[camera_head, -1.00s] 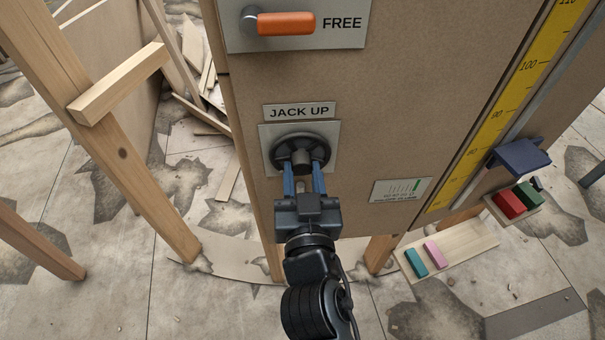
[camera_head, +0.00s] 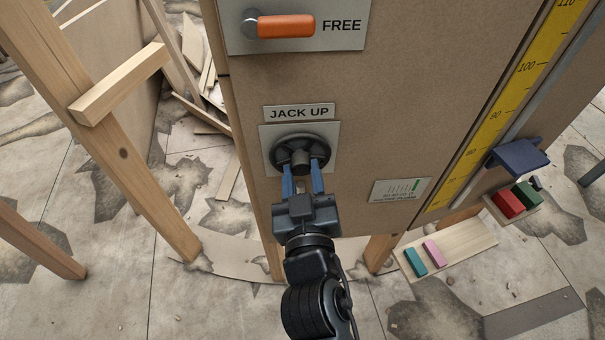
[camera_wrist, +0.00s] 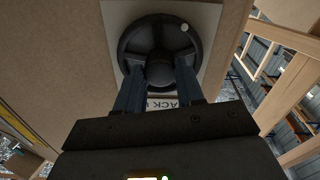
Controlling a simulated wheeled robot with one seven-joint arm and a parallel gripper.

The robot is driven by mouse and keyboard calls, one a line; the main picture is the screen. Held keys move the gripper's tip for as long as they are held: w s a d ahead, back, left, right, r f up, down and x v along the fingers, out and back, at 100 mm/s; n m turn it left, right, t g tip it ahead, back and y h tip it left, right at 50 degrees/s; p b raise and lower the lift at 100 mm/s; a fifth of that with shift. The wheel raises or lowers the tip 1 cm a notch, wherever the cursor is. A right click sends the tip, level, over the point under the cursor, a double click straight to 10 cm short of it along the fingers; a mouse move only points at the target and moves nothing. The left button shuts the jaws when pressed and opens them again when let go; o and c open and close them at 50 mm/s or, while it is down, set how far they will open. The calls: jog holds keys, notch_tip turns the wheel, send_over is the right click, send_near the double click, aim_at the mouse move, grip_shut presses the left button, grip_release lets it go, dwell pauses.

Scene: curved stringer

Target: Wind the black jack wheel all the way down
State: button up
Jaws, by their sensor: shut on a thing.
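The black jack wheel (camera_head: 300,144) is mounted on a grey plate on the brown board, under the "JACK UP" label (camera_head: 299,112). My gripper (camera_head: 302,170) reaches up to it from below, with its blue fingers at the wheel's hub. In the wrist view, the fingers (camera_wrist: 160,80) are either side of the round hub of the wheel (camera_wrist: 150,30) and shut on it. A small pale dot shows on the wheel rim in that view. The fingers hide part of the wheel's lower side.
An orange handle (camera_head: 286,26) marked "FREE" is above the wheel. A yellow scale (camera_head: 498,105) with a dark blue slider (camera_head: 518,156) runs down the right side. Coloured blocks (camera_head: 508,204) lie at lower right. A wooden post (camera_head: 120,150) stands at left.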

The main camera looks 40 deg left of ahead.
jog(key=o, duration=1)
jog(key=shift+o, duration=0.2)
jog(key=b+v, duration=0.1)
jog(key=v, duration=0.6)
jog(key=shift+s+d, duration=0.25)
jog(key=shift+s, duration=0.05)
jog(key=shift+d+f, duration=0.1)
